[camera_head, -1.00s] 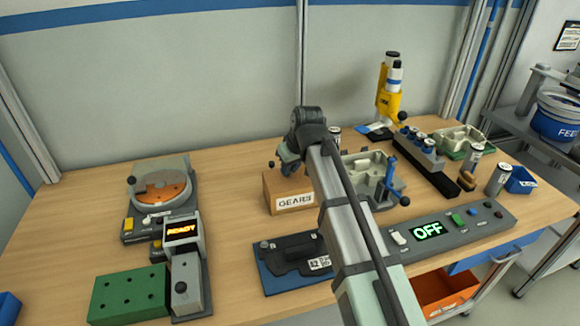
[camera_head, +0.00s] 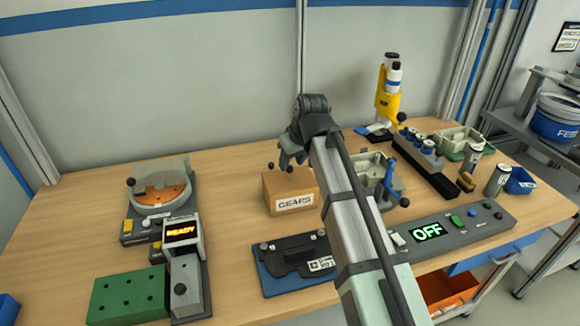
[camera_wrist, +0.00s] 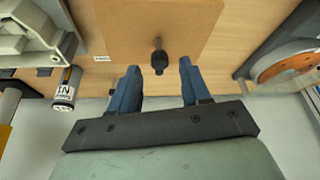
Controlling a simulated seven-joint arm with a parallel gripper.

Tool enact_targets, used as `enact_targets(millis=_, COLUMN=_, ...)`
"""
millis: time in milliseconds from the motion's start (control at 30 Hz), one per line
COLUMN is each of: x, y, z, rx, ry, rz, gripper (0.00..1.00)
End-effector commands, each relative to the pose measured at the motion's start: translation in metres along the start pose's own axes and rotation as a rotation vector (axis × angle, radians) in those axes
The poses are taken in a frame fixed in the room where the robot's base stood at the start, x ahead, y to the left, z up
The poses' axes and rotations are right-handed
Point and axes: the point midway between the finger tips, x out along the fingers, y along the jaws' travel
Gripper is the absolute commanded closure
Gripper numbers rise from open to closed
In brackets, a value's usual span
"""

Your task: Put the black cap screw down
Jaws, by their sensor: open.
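The black cap screw (camera_wrist: 159,60) shows in the wrist view, against the top of the brown GEARS box (camera_wrist: 125,25). It is in line with the gap between my blue fingers, with clear space on both sides, and neither finger touches it. My gripper (camera_wrist: 158,70) is open. In the head view, my gripper (camera_head: 291,160) is over the back of the GEARS box (camera_head: 294,203), partly behind my own arm. The screw is too small to make out there.
A grey casting (camera_head: 374,172) stands right of the box, partly behind my arm. A dark plate on a blue base (camera_head: 290,262) lies in front. A round orange dial unit (camera_head: 160,190) and a green block (camera_head: 128,294) are at left.

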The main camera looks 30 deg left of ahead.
Motion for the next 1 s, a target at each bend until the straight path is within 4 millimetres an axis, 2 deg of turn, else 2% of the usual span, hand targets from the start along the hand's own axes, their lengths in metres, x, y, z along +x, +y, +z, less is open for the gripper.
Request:
enact_targets(millis=33, x=-0.011, y=0.0, z=0.0, rx=0.0, ry=0.002, rz=0.001, gripper=0.53)
enact_targets(millis=300, x=-0.053, y=0.0, z=0.0, rx=0.0, ry=0.001, rz=0.0, gripper=0.53)
enact_targets(millis=500, x=-0.072, y=0.0, z=0.0, rx=0.0, ry=0.0, rz=0.0, gripper=0.53)
enact_targets(millis=967, x=-0.08, y=0.0, z=0.0, rx=0.0, ry=-0.001, rz=0.0, gripper=0.53)
enact_targets(millis=1000, x=-0.08, y=0.0, z=0.0, rx=0.0, ry=0.0, rz=0.0, gripper=0.49)
